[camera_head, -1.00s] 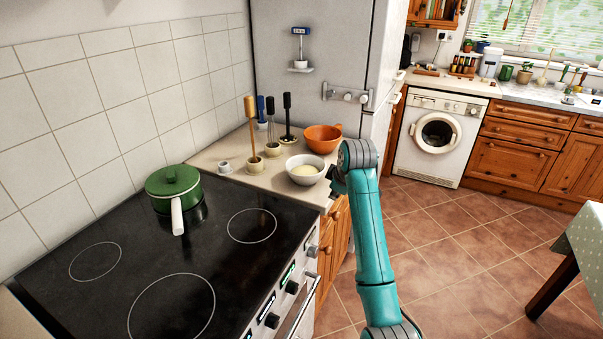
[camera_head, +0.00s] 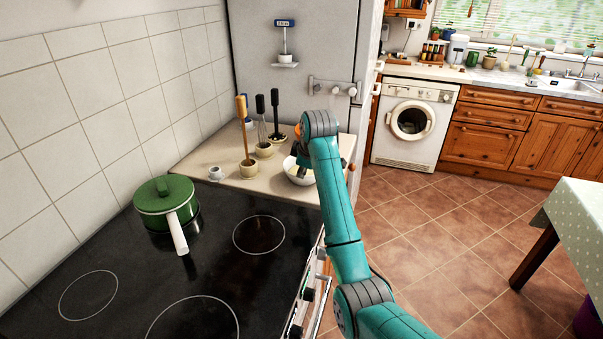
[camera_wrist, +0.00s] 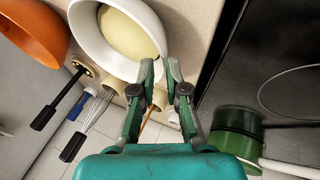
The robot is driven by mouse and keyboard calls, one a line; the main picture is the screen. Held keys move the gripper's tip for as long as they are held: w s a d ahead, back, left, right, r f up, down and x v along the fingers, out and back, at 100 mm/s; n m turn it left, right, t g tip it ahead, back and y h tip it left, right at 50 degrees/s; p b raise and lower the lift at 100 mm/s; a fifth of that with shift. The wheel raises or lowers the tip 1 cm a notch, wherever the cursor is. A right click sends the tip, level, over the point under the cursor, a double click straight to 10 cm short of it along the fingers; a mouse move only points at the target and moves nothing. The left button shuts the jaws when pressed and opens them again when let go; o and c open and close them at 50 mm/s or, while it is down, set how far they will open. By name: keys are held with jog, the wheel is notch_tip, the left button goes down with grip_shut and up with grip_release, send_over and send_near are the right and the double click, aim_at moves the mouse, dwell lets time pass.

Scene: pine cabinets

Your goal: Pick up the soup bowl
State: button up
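The soup bowl, a white bowl (camera_head: 292,174) with pale yellow contents, stands on the beige counter just beyond the hob. My arm hides part of it in the head view. In the wrist view the white bowl (camera_wrist: 92,42) fills the upper left. My gripper (camera_wrist: 161,70) is open, with a gap between its two fingers. Its fingertips are at the bowl's near rim; one finger overlaps the bowl in the picture. I cannot tell whether they touch it or how high above it they are. In the head view the gripper is mostly behind my wrist.
An orange bowl (camera_wrist: 32,32) stands beside the white one. Several utensils in small holders, including a whisk (camera_head: 262,135), stand left of it. A green pot (camera_head: 165,203) with a white handle sits on the black hob (camera_head: 210,260). The tall grey fridge (camera_head: 295,60) stands behind the counter.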

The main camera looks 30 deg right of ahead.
aim_at(298, 183)
jog(key=shift+x, duration=3.5)
grip_shut()
jog(key=shift+r, duration=0.15)
notch_tip(298, 183, up, 9)
jog(key=shift+r, duration=0.4)
